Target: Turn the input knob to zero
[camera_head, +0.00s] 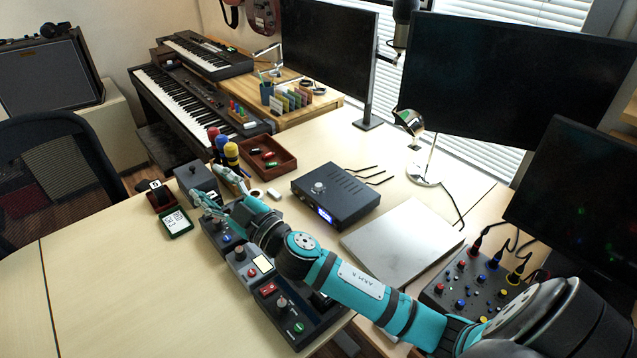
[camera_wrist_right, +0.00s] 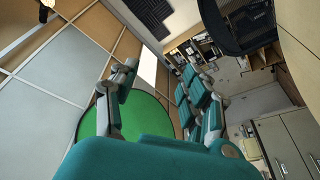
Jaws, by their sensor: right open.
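A black box (camera_head: 336,195) with a silver knob (camera_head: 318,188) and a lit blue display stands mid-desk. Several pedals with knobs sit on a dark board; a knob (camera_head: 281,303) shows on the nearest one. No label is readable, so I cannot tell which knob is the input knob. My right gripper (camera_head: 207,199) is open and empty, over the far left end of the pedal board, left of the black box and apart from it. Its fingers also show spread in the right wrist view (camera_wrist_right: 158,78), with no knob between them. My left gripper is not in view.
My right arm passes over the pedals and hides part of them. A silver slab (camera_head: 403,243) and a control box with coloured knobs (camera_head: 476,284) lie to the right. A red-brown tray (camera_head: 283,165) and a lamp (camera_head: 424,172) stand behind. The desk's left side is clear.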

